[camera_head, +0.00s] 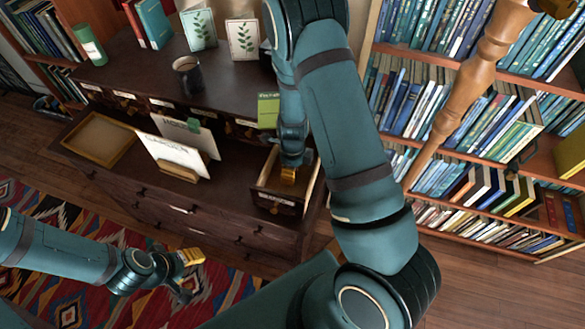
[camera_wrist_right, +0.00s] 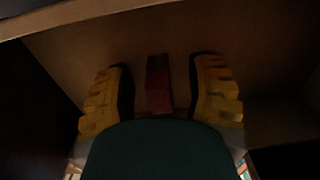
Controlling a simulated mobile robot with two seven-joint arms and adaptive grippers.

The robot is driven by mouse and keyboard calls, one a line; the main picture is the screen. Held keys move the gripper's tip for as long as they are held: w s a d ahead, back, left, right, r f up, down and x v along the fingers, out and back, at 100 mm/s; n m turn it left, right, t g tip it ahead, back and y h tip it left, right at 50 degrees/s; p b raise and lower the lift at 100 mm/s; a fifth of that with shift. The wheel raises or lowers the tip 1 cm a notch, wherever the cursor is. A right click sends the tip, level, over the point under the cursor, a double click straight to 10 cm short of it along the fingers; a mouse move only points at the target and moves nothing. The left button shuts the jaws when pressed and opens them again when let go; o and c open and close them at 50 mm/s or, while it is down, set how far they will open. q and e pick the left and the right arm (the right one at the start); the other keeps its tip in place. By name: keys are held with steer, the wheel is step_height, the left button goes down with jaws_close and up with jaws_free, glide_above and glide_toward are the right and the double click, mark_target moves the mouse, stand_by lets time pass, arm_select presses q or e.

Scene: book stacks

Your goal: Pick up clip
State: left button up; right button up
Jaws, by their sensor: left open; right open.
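In the right wrist view, a small dark red object (camera_wrist_right: 158,84), perhaps the clip, stands between my right gripper's two yellow fingers (camera_wrist_right: 160,95). The fingers are open, one on each side, with gaps to it. Its shape is hard to make out in the dim light. In the head view my right gripper (camera_head: 288,174) reaches down into the open drawer (camera_head: 279,207) of the dark desk, and the clip is hidden there. My left gripper (camera_head: 188,275) is open and empty over the patterned rug.
The desk (camera_head: 130,52) carries a mug (camera_head: 187,73), a wooden tray (camera_head: 75,145), papers in a holder (camera_head: 178,172) and a green booklet (camera_head: 268,110). A bookcase (camera_head: 465,62) with a turned wooden post (camera_head: 470,85) stands at right. Wood floor (camera_head: 475,285) is clear.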

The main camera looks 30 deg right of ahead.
steer(key=shift+c, duration=0.4)
steer(key=c, duration=0.8)
